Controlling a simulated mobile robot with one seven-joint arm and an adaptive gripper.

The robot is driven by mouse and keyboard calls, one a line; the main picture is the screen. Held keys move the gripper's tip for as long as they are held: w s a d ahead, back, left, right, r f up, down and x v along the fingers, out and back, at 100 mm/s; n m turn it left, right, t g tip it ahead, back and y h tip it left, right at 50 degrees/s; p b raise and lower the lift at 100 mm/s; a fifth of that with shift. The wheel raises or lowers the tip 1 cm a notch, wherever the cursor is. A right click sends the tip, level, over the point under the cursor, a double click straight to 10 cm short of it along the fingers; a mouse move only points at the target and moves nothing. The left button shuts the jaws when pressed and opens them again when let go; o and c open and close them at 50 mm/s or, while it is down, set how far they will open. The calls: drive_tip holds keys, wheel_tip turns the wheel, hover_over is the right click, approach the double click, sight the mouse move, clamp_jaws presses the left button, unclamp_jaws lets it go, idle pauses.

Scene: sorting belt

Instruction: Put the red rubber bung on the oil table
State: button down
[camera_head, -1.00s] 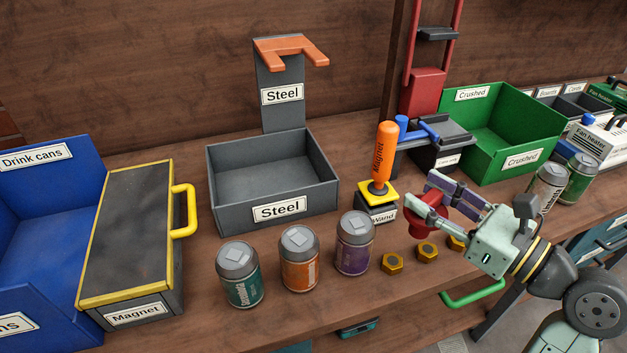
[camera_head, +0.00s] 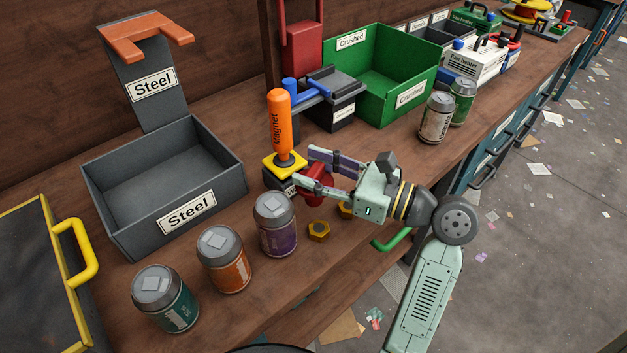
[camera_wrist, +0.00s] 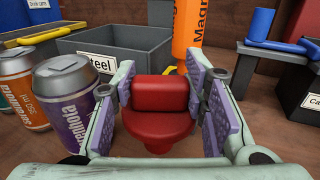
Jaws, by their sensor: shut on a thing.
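The red rubber bung (camera_wrist: 158,128) is between the purple finger pads of my gripper (camera_wrist: 166,100) in the wrist view. My gripper is shut on it. In the head view the bung (camera_head: 318,187) shows partly behind the fingers of my gripper (camera_head: 328,176), close to the magnet wand stand and the purple can. I cannot tell whether the bung touches the bench. No table marked as the oil table can be made out in these frames.
The orange magnet wand (camera_head: 279,125) stands close behind my gripper. Purple (camera_head: 276,228), orange (camera_head: 223,262) and teal (camera_head: 165,300) cans stand left. A grey Steel bin (camera_head: 130,220) and green Crushed bin (camera_head: 380,95) are behind. Brass nuts (camera_head: 319,231) lie in front. Open floor lies right.

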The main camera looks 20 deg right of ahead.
drive_tip(key=shift+f, duration=1.6)
drive_tip(key=shift+f, duration=0.15)
drive_tip(key=c, duration=1)
unclamp_jaws()
drive_tip(key=shift+o, duration=0.2)
